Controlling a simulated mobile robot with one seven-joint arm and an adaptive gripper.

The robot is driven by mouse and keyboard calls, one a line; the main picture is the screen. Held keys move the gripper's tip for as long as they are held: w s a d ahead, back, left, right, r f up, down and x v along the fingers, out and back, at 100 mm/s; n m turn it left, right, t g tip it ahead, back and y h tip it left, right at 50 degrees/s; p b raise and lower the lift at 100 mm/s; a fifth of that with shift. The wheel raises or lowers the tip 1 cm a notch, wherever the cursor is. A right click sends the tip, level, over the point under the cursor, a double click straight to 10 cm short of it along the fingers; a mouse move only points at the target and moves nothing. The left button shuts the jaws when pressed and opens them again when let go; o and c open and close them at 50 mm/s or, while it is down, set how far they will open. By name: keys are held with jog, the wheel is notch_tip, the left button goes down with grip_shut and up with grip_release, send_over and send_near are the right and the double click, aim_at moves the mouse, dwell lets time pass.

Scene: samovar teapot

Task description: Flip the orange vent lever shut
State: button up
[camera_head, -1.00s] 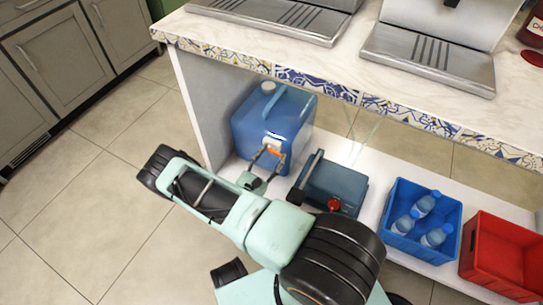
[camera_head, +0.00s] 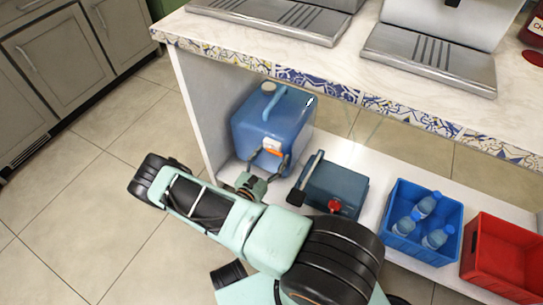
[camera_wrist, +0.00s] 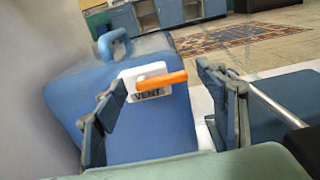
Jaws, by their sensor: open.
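The blue water container (camera_head: 262,122) stands on the low shelf and has a white VENT label plate (camera_wrist: 131,73) on its face. The orange vent lever (camera_wrist: 162,81) lies nearly level across that plate in the wrist view, its free end extending past the right edge. It also shows in the head view (camera_head: 272,152). My gripper (camera_wrist: 160,75) is open, with one finger left of the lever and one right of it. It faces the container in the head view (camera_head: 268,160). I cannot tell whether either finger touches the lever.
A dark blue box (camera_head: 337,186) with a long handle and red knob stands right of the container, close to my gripper. Farther right are a blue crate (camera_head: 385,220) with bottles and a red crate (camera_head: 497,250). The counter (camera_head: 340,60) overhangs the shelf; its white side wall (camera_head: 190,105) is at left.

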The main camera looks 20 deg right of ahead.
jog(key=v, duration=1.2)
dwell(0.3)
